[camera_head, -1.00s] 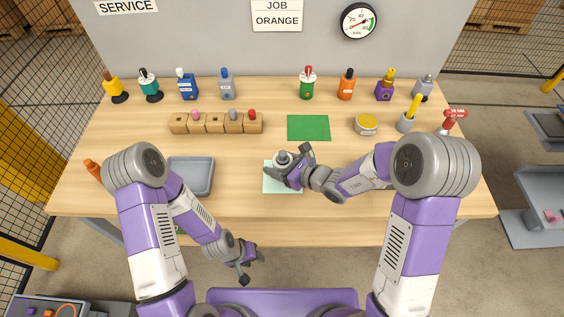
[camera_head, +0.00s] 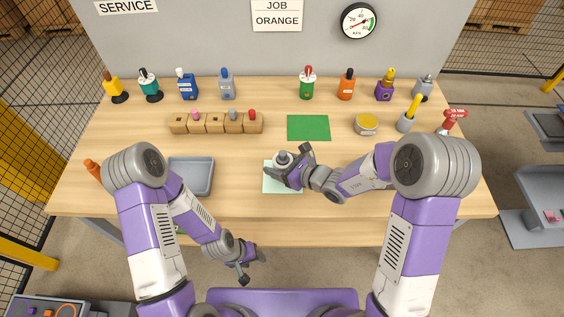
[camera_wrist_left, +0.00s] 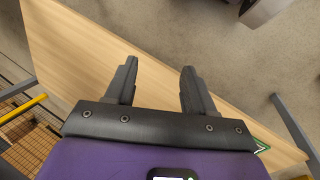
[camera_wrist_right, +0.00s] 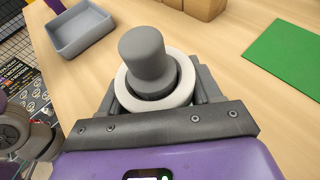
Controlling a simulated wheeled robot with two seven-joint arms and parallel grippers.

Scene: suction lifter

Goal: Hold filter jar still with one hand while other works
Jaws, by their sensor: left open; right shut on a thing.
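The filter jar, as I take it, has a grey knob-like top (camera_wrist_right: 147,62) and a white ring around it. In the head view the jar (camera_head: 282,157) stands upright at a pale green mat (camera_head: 270,187) near the front middle of the table. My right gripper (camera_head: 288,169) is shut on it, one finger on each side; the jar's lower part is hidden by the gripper. My left gripper (camera_head: 253,268) is open and empty, in front of the table's front edge and apart from everything. Its two spread fingers show in the left wrist view (camera_wrist_left: 159,75).
A grey tray (camera_head: 191,190) lies left of the jar, partly behind my left arm. A wooden block row (camera_head: 215,131), a green mat (camera_head: 308,117) and a yellow-topped tin (camera_head: 367,122) lie farther back. Several bottles line the back edge. Table between tray and pale mat is clear.

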